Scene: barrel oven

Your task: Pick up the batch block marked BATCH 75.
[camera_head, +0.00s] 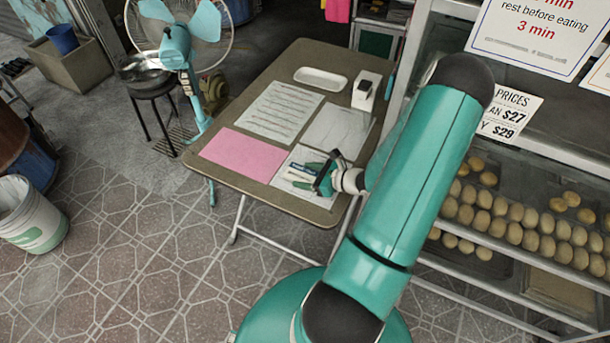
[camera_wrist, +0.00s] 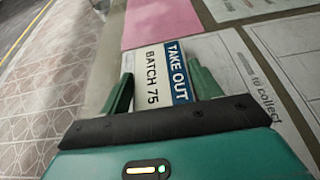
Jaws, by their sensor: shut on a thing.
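The batch block (camera_wrist: 153,78) shows in the wrist view with a white face marked BATCH 75 and a blue band marked TAKE OUT. It sits between the two green fingers of my gripper (camera_wrist: 162,88), which are shut on it. In the head view my gripper (camera_head: 321,178) is over the near right part of the folding table (camera_head: 222,180). The block (camera_head: 303,172) shows there as a small white and blue shape at the fingers. I cannot tell whether it touches the sheet beneath it.
A pink sheet (camera_head: 243,154), a printed list (camera_head: 280,111), a white tray (camera_head: 320,78) and a white box (camera_head: 367,90) lie on the table. A shelf rack with buns (camera_head: 510,216) stands right. A fan (camera_head: 177,45) stands left.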

